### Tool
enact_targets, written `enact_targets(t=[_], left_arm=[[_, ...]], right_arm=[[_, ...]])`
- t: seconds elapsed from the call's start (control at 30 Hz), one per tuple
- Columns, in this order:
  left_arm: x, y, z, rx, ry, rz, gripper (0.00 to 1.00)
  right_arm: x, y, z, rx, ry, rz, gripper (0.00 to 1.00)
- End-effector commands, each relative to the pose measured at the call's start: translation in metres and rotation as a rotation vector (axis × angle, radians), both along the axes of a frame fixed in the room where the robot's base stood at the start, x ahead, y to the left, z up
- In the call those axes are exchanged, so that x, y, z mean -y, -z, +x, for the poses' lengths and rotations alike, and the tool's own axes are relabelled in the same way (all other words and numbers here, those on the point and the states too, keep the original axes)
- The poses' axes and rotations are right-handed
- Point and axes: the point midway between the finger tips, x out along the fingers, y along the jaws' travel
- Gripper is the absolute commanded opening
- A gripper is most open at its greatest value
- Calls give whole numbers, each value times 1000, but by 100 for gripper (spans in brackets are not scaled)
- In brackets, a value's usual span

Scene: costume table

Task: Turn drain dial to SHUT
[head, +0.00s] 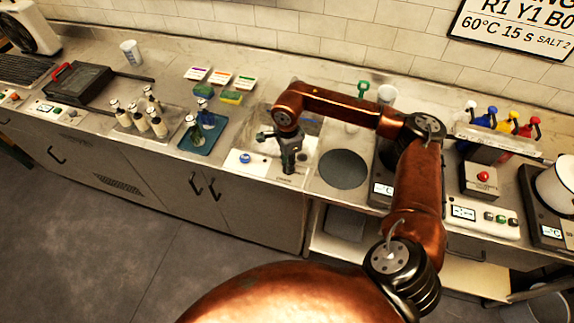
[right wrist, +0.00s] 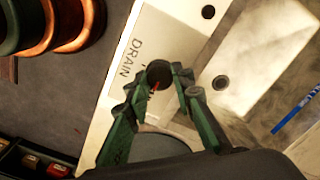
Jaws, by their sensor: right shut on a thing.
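The drain dial (right wrist: 157,73) is a dark round knob with a red pointer mark on a white panel (right wrist: 150,38) lettered DRAIN in the right wrist view. My right gripper (right wrist: 160,85) has its green-black fingers on either side of the dial and is shut on it. No SHUT marking is readable. In the head view my right gripper (head: 287,167) reaches down to the white panel at the front of the sink, hiding the dial. My left gripper is not in view.
A blue knob (head: 245,158) sits on the same panel to the left. A teal tray (head: 203,140) with bottles stands further left. A dark round plate (head: 343,169) lies right of the panel. A white sink basin (right wrist: 262,65) adjoins the panel.

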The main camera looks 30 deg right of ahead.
Motion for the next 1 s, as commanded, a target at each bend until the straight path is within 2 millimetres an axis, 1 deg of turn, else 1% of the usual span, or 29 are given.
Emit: enact_targets(t=[0.23, 0.67, 0.7, 0.93, 1.0], left_arm=[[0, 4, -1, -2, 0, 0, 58], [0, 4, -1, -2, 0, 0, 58], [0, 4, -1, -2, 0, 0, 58], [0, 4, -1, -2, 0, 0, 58], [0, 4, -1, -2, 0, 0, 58]], right_arm=[[-1, -1, 1, 2, -55, 3, 0], [-1, -1, 1, 2, -61, 3, 0], [-1, -1, 1, 2, -61, 3, 24], [-1, -1, 0, 1, -61, 2, 40], [0, 0, 0, 1, -60, 1, 40]])
